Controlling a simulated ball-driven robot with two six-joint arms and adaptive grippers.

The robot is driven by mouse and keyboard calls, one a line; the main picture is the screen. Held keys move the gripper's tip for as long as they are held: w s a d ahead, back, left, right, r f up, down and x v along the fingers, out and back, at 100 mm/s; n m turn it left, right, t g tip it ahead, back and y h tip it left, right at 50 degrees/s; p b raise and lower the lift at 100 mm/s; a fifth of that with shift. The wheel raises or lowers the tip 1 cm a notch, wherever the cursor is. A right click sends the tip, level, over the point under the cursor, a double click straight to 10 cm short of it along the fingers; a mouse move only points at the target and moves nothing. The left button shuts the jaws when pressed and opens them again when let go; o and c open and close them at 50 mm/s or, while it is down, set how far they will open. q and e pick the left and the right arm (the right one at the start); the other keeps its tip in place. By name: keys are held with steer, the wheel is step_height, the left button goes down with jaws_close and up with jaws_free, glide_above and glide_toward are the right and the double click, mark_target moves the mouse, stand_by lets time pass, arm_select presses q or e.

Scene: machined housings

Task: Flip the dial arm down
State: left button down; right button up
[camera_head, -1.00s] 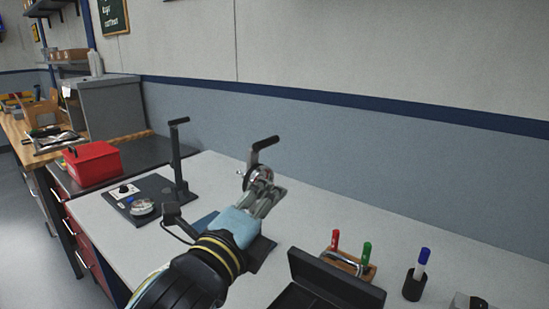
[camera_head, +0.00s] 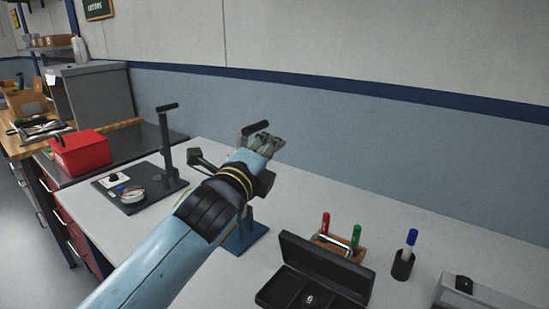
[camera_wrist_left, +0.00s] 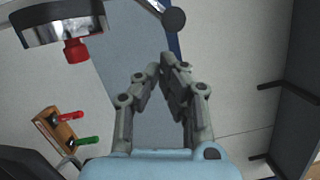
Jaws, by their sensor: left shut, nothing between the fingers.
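My left gripper (camera_head: 271,143) reaches in over the table, its fingertips in front of the dial device. In the wrist view the fingertips of my left gripper (camera_wrist_left: 160,66) meet, with nothing between them. The dark handle of the dial arm (camera_head: 255,128) shows just above the fingers; the rest of the dial is hidden behind my gripper and wrist. In the wrist view a round metal housing (camera_wrist_left: 70,22) with a red knob (camera_wrist_left: 76,51) and a bar ending in a black ball (camera_wrist_left: 173,20) are beyond the fingertips, apart from them. My right gripper is out of view.
A black post (camera_head: 167,150) on a dark plate with a small dial stands at left. A red box (camera_head: 80,152) lies behind it. An open black case (camera_head: 325,262), a wooden marker holder (camera_head: 340,246) and a black pen cup (camera_head: 402,265) stand at front right.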

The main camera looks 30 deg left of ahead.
arm_select(q)
steer(key=shift+a+r, duration=0.2)
steer(key=shift+a, duration=0.5)
steer(key=shift+a+r, duration=0.1)
steer(key=shift+a, duration=0.05)
